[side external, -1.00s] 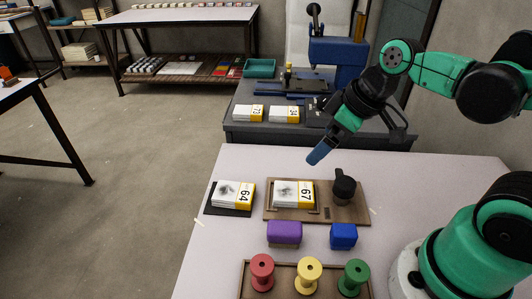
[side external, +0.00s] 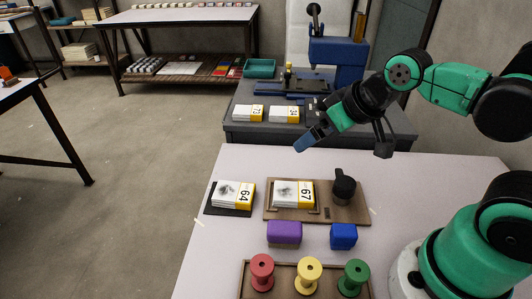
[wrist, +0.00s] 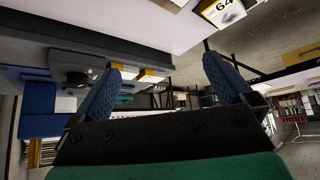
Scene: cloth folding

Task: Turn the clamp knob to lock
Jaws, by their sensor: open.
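The clamp knob (side external: 343,186) is a black round knob with a raised grip, at the right end of a brown wooden board (side external: 342,215). A stack of white cards marked 67 (side external: 287,194) lies on the board left of the knob. My gripper (side external: 304,144) is in the air near the table's far edge, above and left of the knob in the side view, apart from it. In the wrist view my gripper (wrist: 168,76) shows two blue fingers spread apart with nothing between them. I cannot make out the knob in the wrist view.
A stack marked 64 (side external: 233,194) lies on a black pad left of the board; it also shows in the wrist view (wrist: 222,10). Purple (side external: 284,233) and blue (side external: 343,235) blocks and red, yellow and green spools (side external: 309,275) stand nearer. A dark bench (side external: 250,130) stands behind.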

